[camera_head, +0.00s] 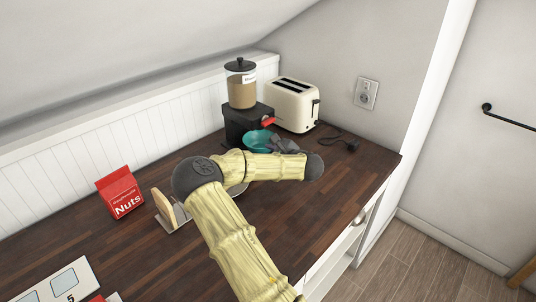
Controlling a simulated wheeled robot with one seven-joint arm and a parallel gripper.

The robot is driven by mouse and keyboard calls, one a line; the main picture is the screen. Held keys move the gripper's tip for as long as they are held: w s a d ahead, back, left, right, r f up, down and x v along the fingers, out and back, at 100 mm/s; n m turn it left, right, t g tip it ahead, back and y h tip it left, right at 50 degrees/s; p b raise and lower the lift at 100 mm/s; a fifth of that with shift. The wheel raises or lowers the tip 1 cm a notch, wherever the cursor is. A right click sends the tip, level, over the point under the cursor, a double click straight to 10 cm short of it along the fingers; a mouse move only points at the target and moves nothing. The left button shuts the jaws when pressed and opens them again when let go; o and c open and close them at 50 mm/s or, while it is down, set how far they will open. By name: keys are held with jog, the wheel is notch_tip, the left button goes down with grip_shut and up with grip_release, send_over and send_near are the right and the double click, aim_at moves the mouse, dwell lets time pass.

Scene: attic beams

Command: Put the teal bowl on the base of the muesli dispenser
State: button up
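The teal bowl (256,143) is at the foot of the muesli dispenser (241,92), in front of and slightly right of its black base (238,130). The dispenser has a clear jar of brown cereal, a black lid and a red lever (268,122). My dark grey gripper (277,144) is at the bowl's right edge and overlaps it in the picture. The fingertips are small and partly lost against the bowl, so I cannot tell whether they grip its rim. My arm hides the counter below the bowl.
A cream toaster (292,106) stands right of the dispenser, its cord and black plug (352,145) on the wooden counter (330,190). A red nuts box (120,193) and a holder with bread-like slices (166,208) are left. The counter's front right is clear.

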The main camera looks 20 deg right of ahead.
dwell(0.4)
